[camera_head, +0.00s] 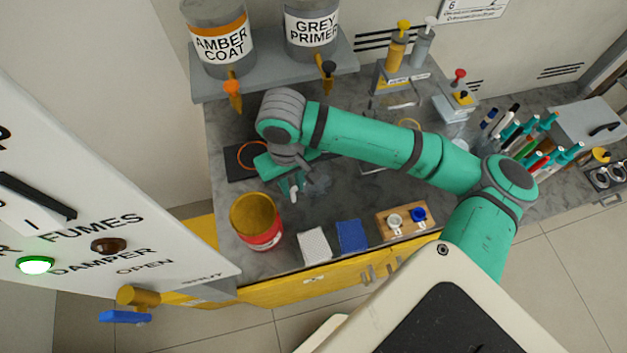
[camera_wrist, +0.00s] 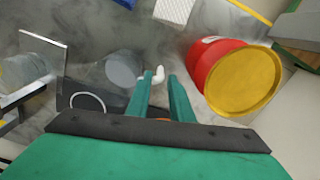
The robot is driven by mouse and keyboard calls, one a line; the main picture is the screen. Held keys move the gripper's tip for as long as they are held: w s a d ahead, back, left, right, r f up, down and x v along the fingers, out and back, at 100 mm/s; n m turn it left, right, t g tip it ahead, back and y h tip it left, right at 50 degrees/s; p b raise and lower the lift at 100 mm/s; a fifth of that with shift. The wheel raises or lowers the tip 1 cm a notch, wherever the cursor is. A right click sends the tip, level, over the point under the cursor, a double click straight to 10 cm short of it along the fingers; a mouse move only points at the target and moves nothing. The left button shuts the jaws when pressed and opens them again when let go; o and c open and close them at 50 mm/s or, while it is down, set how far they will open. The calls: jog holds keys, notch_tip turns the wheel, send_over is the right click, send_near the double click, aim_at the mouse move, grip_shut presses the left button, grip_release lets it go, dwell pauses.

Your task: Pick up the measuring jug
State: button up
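The measuring jug looks like a clear, greyish round vessel (camera_wrist: 122,69) with a white handle, standing on the grey worktop in the wrist view. In the head view it is a faint clear shape (camera_head: 318,184) beside my gripper, partly hidden by it. My gripper (camera_wrist: 160,77) is open, with its two green fingers apart. In the wrist view the white handle shows between and behind the fingertips; whether they touch it I cannot tell. In the head view my gripper (camera_head: 296,180) points down over the worktop, close to the handle.
A red tin with a yellow top (camera_head: 262,237) stands close by, right of my fingers in the wrist view (camera_wrist: 212,65). A white pad (camera_head: 314,245), a blue pad (camera_head: 352,236) and a wooden tray (camera_head: 392,231) line the front edge. Taps hang from the shelf (camera_head: 270,76) above.

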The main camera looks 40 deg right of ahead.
aim_at(292, 189)
jog(key=shift+w+f, duration=0.15)
jog(key=shift+f, duration=2.5)
grip_shut()
